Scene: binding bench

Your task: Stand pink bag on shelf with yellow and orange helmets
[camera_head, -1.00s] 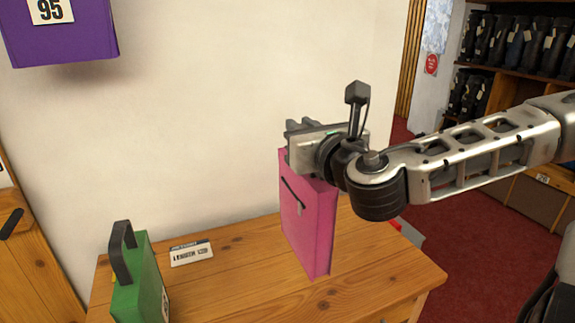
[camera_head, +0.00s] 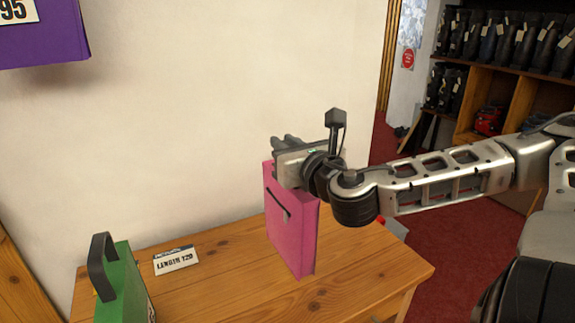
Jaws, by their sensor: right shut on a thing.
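The pink bag (camera_head: 291,232) stands upright on or just above the wooden bench, near its right part. It is a flat box shape with a dark zip on its front face. I cannot tell whether its base touches the wood. My right gripper (camera_head: 289,167) is at the top of the pink bag, shut on it. The fingertips are largely hidden by the gripper body and the bag. My left gripper is not in view. The yellow and orange helmets and their shelf are not in view.
The wooden bench (camera_head: 225,262) holds a green case (camera_head: 122,285) with a black handle at left and a small label card (camera_head: 176,260). A purple box (camera_head: 45,35) is above left. Boot shelves (camera_head: 515,77) stand at the back right.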

